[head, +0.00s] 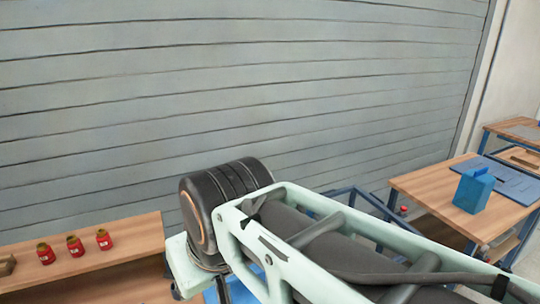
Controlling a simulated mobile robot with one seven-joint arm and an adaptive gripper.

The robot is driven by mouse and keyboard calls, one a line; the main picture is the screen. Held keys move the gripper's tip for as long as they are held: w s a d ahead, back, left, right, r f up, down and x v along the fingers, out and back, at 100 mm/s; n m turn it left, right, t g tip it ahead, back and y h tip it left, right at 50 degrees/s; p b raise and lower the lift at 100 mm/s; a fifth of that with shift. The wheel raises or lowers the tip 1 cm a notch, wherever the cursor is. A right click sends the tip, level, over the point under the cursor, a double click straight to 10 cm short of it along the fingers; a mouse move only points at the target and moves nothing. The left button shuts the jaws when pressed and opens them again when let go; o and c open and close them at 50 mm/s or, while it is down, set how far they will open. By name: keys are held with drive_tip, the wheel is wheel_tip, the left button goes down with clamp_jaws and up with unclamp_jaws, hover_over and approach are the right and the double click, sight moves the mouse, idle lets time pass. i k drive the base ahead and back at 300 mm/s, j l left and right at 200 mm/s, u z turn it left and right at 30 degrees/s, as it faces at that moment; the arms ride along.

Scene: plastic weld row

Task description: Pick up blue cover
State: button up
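A blue, box-like piece with a raised part on top (474,191) stands on the wooden workbench at the right in the head view. It looks like the blue cover, but it is small and its details are unclear. A flat blue panel (512,183) lies behind and to the right of it on the same bench. My arm crosses the lower middle of the view, with its large dark joint left of centre. My gripper does not show, so I cannot see whether it holds anything. Nothing of mine is seen touching the blue piece.
Three red jars (74,246) stand on a wooden bench (130,238) at the left, with a small wooden item (6,265) at its edge. The right workbench (432,185) has a blue frame. Another table (515,130) stands behind it. A grey slatted wall (250,90) closes the back.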

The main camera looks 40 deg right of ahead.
sight(475, 188)
drive_tip(key=z, duration=2.7)
drive_tip(key=u, duration=1.55)
drive_tip(key=k+l, duration=0.1)
drive_tip(key=l, duration=0.2)
drive_tip(key=k+l, duration=0.1)
drive_tip(key=l, duration=0.25)
drive_tip(key=k+l, duration=0.1)
drive_tip(key=l, duration=0.2)
drive_tip(key=l+u, duration=0.05)
